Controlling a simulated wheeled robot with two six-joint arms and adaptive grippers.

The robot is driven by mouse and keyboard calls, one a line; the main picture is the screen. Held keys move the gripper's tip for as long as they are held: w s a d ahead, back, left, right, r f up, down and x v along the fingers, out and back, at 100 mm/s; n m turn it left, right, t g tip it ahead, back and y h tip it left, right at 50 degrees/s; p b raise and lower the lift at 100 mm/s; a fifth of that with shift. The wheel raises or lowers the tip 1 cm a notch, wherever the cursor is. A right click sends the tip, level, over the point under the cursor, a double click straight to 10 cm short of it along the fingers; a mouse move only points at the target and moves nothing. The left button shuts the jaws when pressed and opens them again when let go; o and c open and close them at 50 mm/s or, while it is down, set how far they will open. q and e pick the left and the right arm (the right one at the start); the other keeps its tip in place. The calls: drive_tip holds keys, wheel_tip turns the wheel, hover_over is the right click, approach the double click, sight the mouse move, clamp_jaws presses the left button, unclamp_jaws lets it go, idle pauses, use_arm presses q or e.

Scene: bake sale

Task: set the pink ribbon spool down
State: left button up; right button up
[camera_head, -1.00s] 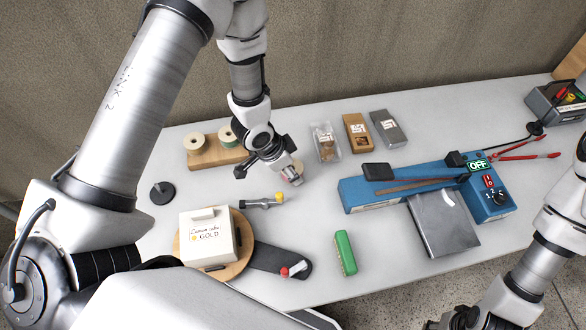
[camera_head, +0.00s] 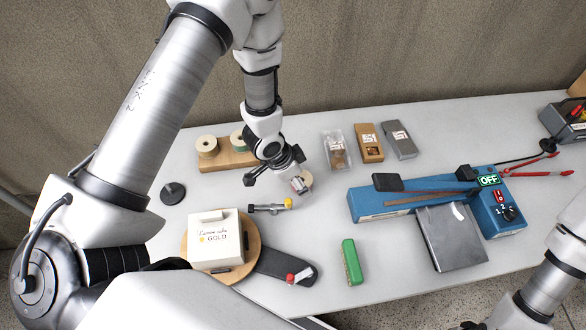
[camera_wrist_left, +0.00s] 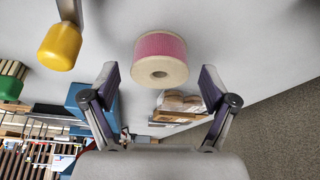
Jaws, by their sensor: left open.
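The pink ribbon spool (camera_wrist_left: 160,58) shows in the left wrist view with its pale round end toward the camera, just ahead of and between my spread fingertips, with a gap on each side. In the head view only a pale part of the spool (camera_head: 307,179) shows beside my left gripper (camera_head: 280,180); the fingers and wrist hide the rest. It appears to rest on the table. My left gripper is open and around the spool's near side, not clamped on it. Of my right gripper (camera_head: 474,326) only a dark bit shows at the bottom edge.
Two other spools stand on a wooden holder (camera_head: 238,160) behind. A yellow-tipped tool (camera_head: 268,208), cake box (camera_head: 217,240) and dark disc (camera_head: 172,193) lie near the left arm. The blue sealer (camera_head: 362,206) is right. White table is clear between tool and sealer.

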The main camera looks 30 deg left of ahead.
use_arm(q)
drive_tip(key=b+v, duration=0.1)
drive_tip(key=v, duration=1)
drive_tip(key=shift+b, duration=0.35)
drive_tip(key=shift+s, duration=0.1)
